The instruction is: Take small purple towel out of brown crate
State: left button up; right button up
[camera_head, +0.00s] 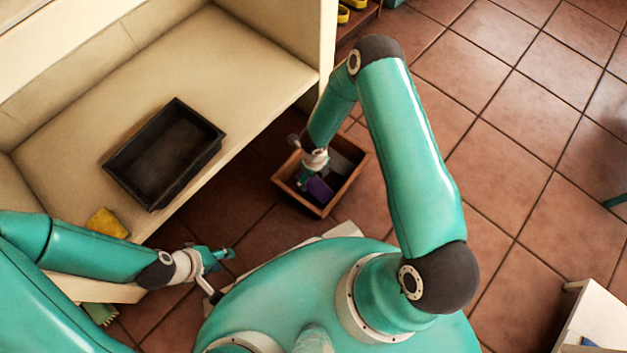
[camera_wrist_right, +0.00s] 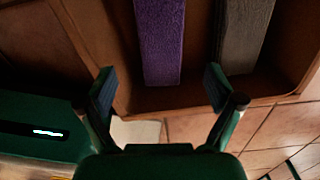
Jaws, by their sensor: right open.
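The brown crate (camera_head: 353,178) stands on the tiled floor beside the pale basin bench. The small purple towel (camera_head: 320,188) lies inside it, partly hidden by my right arm in the head view. In the right wrist view the purple towel (camera_wrist_right: 160,45) is a long folded strip in the crate (camera_wrist_right: 205,92), just ahead of the fingers. My right gripper (camera_wrist_right: 160,88) is open, its two fingers spread to either side of the towel's near end, with nothing held. My left gripper (camera_head: 222,268) is over the floor by the bench, far from the crate; its jaw state is unclear.
A grey-brown folded cloth (camera_wrist_right: 243,35) lies in the crate to the right of the towel. A black tray (camera_head: 165,153) and a yellow sponge (camera_head: 107,223) sit on the bench (camera_head: 240,75). Open tiled floor (camera_head: 520,150) lies to the right.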

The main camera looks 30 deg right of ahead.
notch_tip(320, 180, down, 3)
jog(key=shift+b, duration=0.35)
jog(key=f+b, duration=0.1)
jog(key=f, duration=0.2)
jog(key=f+b, duration=0.1)
jog(key=shift+s+f+b, duration=0.3)
jog(key=shift+s+b, duration=0.05)
jog(key=shift+f, duration=0.35)
jog(key=shift+c, duration=0.2)
jog(key=c, duration=1.3)
